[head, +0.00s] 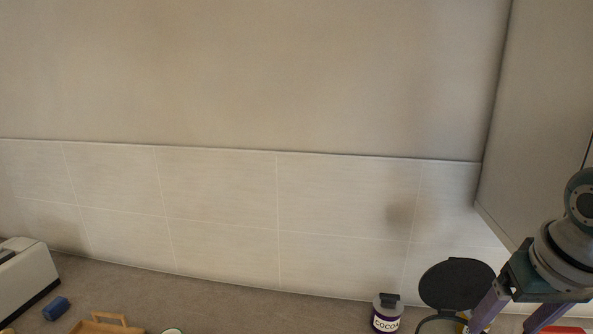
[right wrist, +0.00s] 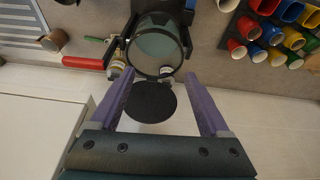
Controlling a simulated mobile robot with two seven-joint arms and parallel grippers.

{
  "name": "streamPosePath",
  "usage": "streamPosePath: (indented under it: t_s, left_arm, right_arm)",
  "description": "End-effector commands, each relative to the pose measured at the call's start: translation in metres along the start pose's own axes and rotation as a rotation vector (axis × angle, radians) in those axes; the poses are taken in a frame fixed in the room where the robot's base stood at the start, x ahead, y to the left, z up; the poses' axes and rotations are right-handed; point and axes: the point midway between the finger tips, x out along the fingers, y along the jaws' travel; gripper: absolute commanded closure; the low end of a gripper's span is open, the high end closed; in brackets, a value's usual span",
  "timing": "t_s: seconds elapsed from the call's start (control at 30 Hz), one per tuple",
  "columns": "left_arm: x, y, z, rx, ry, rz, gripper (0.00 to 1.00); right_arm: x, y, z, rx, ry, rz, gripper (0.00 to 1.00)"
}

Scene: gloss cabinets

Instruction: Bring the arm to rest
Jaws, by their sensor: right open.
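My right gripper (head: 508,324) comes in at the lower right of the head view, with two purple fingers pointing down. In the right wrist view my right gripper (right wrist: 157,77) has its fingers wide apart, open and with nothing clasped. A round black disc (head: 456,284) stands beside the fingers in the head view. The disc (right wrist: 152,103) shows between the fingers in the right wrist view. A black device with a round, glassy opening (right wrist: 156,52) lies beyond the fingertips. I cannot tell whether the fingers touch anything. My left gripper is in no view.
A cocoa jar (head: 386,314) stands left of the disc. A white appliance (head: 24,280), a blue object (head: 56,308) and a wooden tray (head: 88,326) are at the lower left. The right wrist view shows several coloured cups (right wrist: 270,53) and a red cylinder (right wrist: 83,63). The tiled wall (head: 220,190) is bare.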

Motion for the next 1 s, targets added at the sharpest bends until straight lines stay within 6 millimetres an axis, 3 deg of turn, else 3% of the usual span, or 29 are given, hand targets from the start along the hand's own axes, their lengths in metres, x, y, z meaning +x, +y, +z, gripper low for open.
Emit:
streamPosePath:
  t_s: [0.37, 0.47, 0.6, 0.7, 0.83, 1.0]
  left_arm:
    - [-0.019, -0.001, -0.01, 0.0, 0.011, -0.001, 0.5]
    - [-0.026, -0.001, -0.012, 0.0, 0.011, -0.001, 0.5]
    - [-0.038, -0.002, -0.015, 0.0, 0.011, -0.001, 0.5]
    - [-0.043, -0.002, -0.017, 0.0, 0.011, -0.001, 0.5]
    - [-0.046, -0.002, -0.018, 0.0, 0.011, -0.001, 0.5]
    - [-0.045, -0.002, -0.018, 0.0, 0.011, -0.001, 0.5]
  right_arm:
    - [-0.022, -0.036, 0.083, -0.189, -0.007, -0.025, 0.2]
    - [-0.039, -0.046, 0.115, -0.242, -0.009, -0.042, 0.2]
    - [-0.079, -0.059, 0.164, -0.307, -0.005, -0.071, 0.2]
    - [-0.107, -0.062, 0.189, -0.33, 0.002, -0.083, 0.2]
    - [-0.129, -0.062, 0.204, -0.341, 0.007, -0.089, 0.2]
    - [-0.135, -0.061, 0.209, -0.344, 0.01, -0.089, 0.2]
